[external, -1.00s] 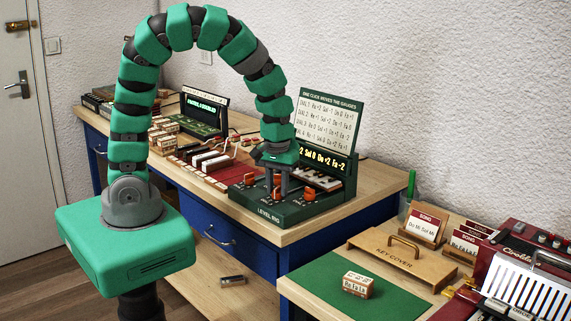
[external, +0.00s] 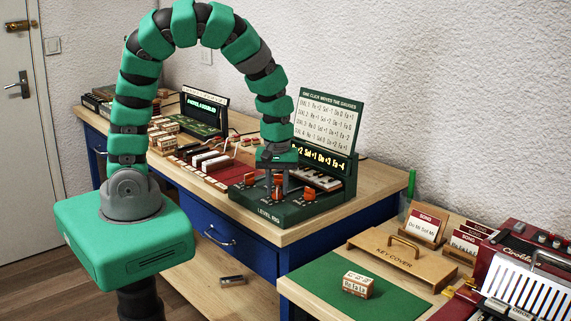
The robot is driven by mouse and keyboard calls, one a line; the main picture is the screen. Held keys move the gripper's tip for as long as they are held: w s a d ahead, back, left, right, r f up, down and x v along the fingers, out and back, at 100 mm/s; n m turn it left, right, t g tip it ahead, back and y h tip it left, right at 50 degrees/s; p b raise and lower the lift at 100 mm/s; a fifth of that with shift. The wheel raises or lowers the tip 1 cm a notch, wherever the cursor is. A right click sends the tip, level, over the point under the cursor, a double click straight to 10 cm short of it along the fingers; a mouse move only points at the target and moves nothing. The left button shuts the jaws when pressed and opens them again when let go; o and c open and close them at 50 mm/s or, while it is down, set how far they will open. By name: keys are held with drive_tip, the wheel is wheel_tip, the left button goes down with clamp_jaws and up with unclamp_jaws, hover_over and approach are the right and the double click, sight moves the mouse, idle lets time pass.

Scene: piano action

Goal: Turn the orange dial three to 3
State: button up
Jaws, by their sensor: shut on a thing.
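The green level rig (external: 293,212) stands at the front corner of the wooden bench, with several orange dials on its top. My gripper (external: 277,191) points straight down and is shut on a front orange dial (external: 277,196), which looks like dial three; the fingers partly cover it. The pointer setting and number marks are too small to read.
A card (external: 328,118) above the display lists the dial effects. Piano keys (external: 316,178) lie behind the dials. At the right, another table holds a key cover (external: 402,250), a green mat (external: 330,292) and a red accordion (external: 520,275).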

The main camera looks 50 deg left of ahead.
sight(278, 187)
drive_tip(key=o, duration=1)
drive_tip(key=shift+c, duration=0.2)
drive_tip(key=shift+r, duration=0.1)
wheel_tip(278, 187, up, 14)
drive_tip(key=shift+f, duration=0.2)
drive_tip(key=shift+w, duration=0.1)
